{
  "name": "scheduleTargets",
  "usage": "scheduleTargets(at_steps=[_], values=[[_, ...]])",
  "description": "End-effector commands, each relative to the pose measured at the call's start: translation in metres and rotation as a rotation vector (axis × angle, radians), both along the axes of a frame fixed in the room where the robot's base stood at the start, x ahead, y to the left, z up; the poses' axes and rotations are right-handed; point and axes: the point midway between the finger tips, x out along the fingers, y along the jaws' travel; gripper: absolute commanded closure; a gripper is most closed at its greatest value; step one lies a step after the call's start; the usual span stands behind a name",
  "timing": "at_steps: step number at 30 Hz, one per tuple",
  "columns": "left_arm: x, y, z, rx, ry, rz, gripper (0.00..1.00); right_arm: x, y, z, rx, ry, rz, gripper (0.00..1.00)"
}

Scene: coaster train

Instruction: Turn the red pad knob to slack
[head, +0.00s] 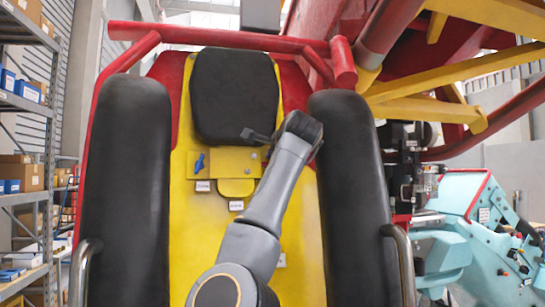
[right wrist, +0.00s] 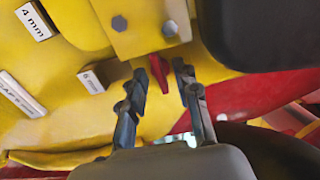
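The red knob (right wrist: 159,74) shows in the right wrist view as a small narrow handle under a yellow bracket (right wrist: 145,22) with bolts. My right gripper (right wrist: 161,78) is open, with one finger on each side of the knob. I see gaps between knob and fingers; whether either touches is unclear. A blue knob (head: 199,163) sits on the plate's left side. My left gripper is not in view.
Black side pads (head: 124,190) and (head: 350,190) flank the seat. White labels, one reading 4 mm (right wrist: 33,20) and another 6 mm (right wrist: 92,79), sit near the knob. A red bar (head: 220,37) crosses above. Shelves stand at left, a teal machine (head: 485,245) at right.

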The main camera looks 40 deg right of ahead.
Motion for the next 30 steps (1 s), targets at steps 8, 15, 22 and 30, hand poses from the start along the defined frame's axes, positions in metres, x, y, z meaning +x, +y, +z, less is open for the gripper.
scheduleTargets(at_steps=[8,15,22,30], values=[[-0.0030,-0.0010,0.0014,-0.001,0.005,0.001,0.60,0.0038,-0.0020,-0.0018,0.000,0.000,0.000,0.69],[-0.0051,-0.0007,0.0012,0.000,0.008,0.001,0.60,0.0036,-0.0018,-0.0016,0.000,0.000,0.000,1.00],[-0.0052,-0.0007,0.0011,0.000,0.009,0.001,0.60,0.0037,-0.0019,-0.0017,-0.006,0.003,0.002,1.00],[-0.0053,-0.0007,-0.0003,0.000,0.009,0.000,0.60,0.0037,-0.0022,-0.0023,-0.086,0.048,0.022,1.00]])
